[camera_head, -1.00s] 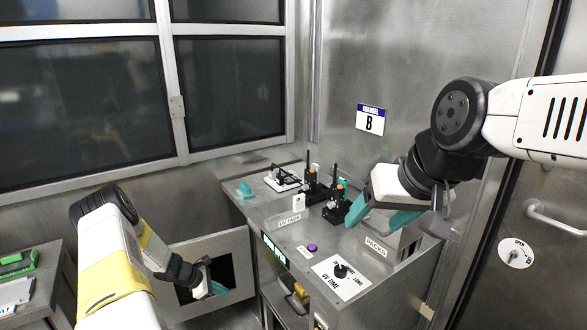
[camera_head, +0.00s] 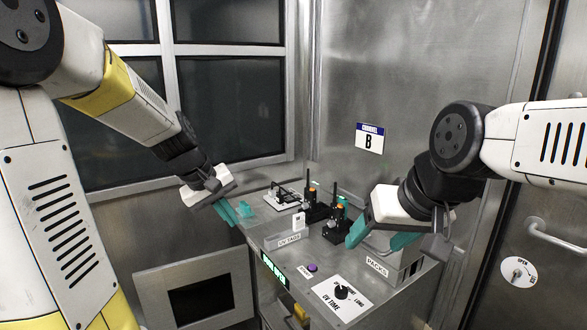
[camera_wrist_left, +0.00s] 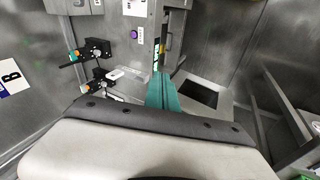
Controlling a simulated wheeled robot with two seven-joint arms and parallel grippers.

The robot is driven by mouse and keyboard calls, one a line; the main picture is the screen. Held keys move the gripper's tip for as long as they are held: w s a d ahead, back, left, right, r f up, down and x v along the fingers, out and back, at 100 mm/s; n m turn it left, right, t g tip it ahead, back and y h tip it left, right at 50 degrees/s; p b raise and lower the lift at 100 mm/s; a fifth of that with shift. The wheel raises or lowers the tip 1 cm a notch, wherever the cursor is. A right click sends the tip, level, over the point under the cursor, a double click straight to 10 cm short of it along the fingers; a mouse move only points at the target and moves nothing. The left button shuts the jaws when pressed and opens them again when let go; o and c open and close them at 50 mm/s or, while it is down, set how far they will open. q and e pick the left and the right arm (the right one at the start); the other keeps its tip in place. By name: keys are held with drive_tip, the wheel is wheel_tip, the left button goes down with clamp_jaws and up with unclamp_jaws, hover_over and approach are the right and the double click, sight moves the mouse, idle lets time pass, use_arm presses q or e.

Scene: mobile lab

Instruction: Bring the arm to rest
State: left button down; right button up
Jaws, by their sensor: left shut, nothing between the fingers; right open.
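My left gripper (camera_head: 233,214) is raised at the left end of the metal counter in the head view. Its teal fingers are together and empty, and they also show in the left wrist view (camera_wrist_left: 161,92). My right gripper (camera_head: 376,232) is above the right part of the counter, close to the box labelled PACKS (camera_head: 377,265). Its teal fingers are apart, and I see nothing held between them.
The counter carries black stands with orange tops (camera_head: 335,225), a UV TAGS holder (camera_head: 289,239), a purple button (camera_head: 312,268) and a UV TIME dial plate (camera_head: 341,294).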

use_arm(q)
drive_tip(key=s+r+m+t, duration=0.1)
drive_tip(key=s+r+m, duration=0.2)
drive_tip(key=s, duration=0.6)
drive_tip(key=s+d+r+m+t+y, duration=0.1)
drive_tip(key=s+r+m, duration=0.2)
drive_tip(key=s, duration=0.6)
drive_tip(key=shift+r, duration=0.15)
